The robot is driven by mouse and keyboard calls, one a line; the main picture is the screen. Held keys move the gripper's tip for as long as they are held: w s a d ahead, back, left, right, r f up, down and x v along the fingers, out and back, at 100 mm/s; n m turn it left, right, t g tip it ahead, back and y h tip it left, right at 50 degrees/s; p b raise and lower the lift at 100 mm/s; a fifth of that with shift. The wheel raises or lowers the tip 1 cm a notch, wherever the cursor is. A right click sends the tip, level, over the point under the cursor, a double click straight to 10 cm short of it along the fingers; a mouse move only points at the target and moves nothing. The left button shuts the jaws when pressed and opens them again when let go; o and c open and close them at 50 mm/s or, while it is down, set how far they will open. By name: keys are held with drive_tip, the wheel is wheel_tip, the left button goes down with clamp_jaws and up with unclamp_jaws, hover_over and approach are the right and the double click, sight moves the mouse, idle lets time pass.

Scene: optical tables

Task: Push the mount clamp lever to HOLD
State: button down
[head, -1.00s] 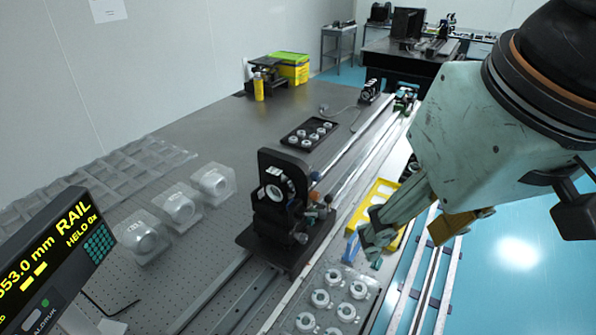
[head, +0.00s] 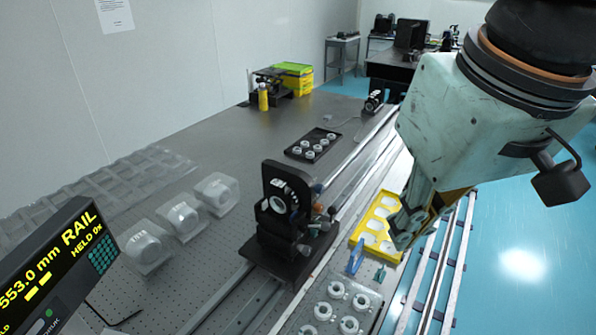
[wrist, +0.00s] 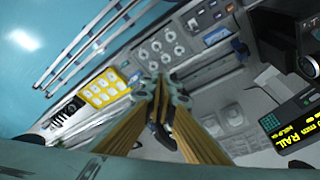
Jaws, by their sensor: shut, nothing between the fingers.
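The black mount (head: 277,199) stands upright on a dark base on the table rail in the head view, with a white-ringed round opening. Small orange, blue and dark knobs (head: 318,210) are on its right side. I cannot make out which part is the clamp lever, or any HOLD mark. My gripper (head: 402,238) is to the right of the mount, apart from it in the picture, above the yellow tray's near end. In the wrist view my gripper (wrist: 164,88) has its fingertips together with nothing between them. A dark shape behind the fingers there is unclear.
A yellow tray (head: 363,233) and a tray of white rings (head: 317,309) lie near the table's right edge. A black tray (head: 295,150) is behind the mount. Clear boxes (head: 146,262) stand at left. A display (head: 52,269) reads RAIL, HELD.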

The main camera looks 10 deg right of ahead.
drive_tip(key=shift+w+d+r+n+g+y+p, duration=0.75)
drive_tip(key=shift+w+n+g+p, duration=2.05)
drive_tip(key=shift+w, duration=8.75)
drive_tip(key=w+d+f+n+g+y+p, duration=0.1)
drive_tip(key=w+f+n+p, duration=0.1)
drive_tip(key=w+f, duration=0.5)
drive_tip(key=w+d+f+n+g+y+p, duration=0.1)
drive_tip(key=w+d+f+n+g+p, duration=0.1)
drive_tip(key=w+f, duration=0.6)
drive_tip(key=shift+w+n+g+p, duration=0.3)
drive_tip(key=shift+w+n+p, duration=0.25)
drive_tip(key=shift+p, duration=0.3)
drive_tip(key=shift+d, duration=0.1)
